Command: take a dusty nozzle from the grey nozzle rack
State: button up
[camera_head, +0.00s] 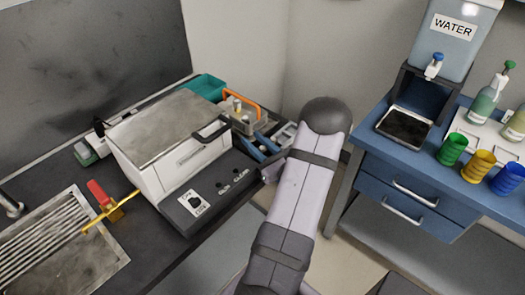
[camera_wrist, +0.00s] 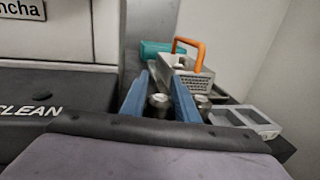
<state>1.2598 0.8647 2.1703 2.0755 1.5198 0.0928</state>
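My gripper (camera_head: 262,143) is over the back right end of the black bench, beside the white machine. In the wrist view its two blue fingers (camera_wrist: 158,92) stand apart. A grey metal nozzle-like piece (camera_wrist: 158,102) shows between them, with no clear contact; a similar piece (camera_wrist: 203,102) is just right of the right finger. A grey holder with recesses (camera_wrist: 246,120), which looks like the nozzle rack, lies to the right; in the head view it (camera_head: 286,134) is partly hidden by my arm. I cannot tell whether the pieces are dusty.
A perforated grey basket with an orange handle (camera_wrist: 196,76) is just behind the fingers. A teal bin (camera_head: 206,87) stands farther back. The white machine (camera_head: 170,148) is close on the left, with walls behind. A blue cabinet (camera_head: 405,170) is at right.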

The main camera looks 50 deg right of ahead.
grip_shut()
jog(key=shift+r, duration=0.15)
